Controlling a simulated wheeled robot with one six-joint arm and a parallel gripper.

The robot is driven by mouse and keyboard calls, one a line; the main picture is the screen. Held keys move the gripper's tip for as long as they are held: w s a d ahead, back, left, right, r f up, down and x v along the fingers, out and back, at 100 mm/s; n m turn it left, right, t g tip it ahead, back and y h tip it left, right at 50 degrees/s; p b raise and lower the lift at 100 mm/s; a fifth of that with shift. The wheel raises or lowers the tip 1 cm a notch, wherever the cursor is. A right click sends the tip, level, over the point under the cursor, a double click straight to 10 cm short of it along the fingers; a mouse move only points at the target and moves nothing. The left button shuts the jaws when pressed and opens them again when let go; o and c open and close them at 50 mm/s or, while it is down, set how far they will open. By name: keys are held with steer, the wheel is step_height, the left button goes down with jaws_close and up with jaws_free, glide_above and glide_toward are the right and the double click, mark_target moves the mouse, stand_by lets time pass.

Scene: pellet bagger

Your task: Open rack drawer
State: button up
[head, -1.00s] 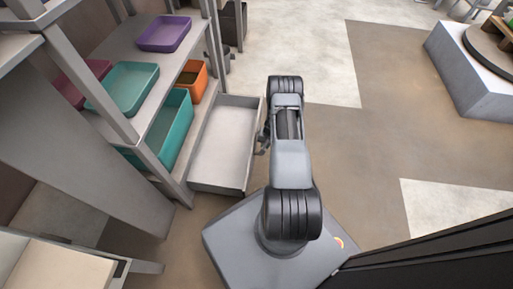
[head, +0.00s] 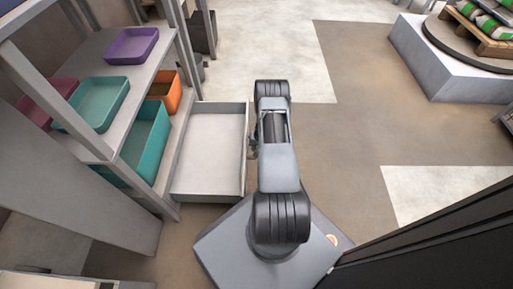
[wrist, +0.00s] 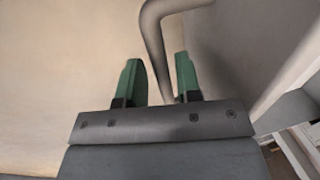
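The rack drawer (head: 208,155), a pale open-topped box, is pulled well out from the bottom of the rack (head: 147,62) in the head view. It looks empty. My gripper is beside the drawer's front, mostly hidden by my arm there. In the wrist view my gripper (wrist: 157,68) has its two green fingers spread apart. A bent grey bar, which looks like the drawer handle (wrist: 153,30), runs up through the gap between them. I see space on both sides of the bar and no clear contact.
The rack holds a purple tray (head: 131,46), teal bins (head: 146,148) and an orange bin (head: 173,92). A pallet stand (head: 440,65) is at upper right. A dark panel (head: 440,250) stands at lower right. The floor right of my arm is clear.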

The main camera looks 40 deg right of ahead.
steer(key=shift+o, duration=0.7)
step_height(320, 180, up, 14)
steer(key=s+d+p, duration=0.1)
steer(key=d+p, duration=0.1)
steer(key=p, duration=0.3)
steer(key=shift+s+f+p, duration=0.25)
steer(key=shift+s+p, duration=0.1)
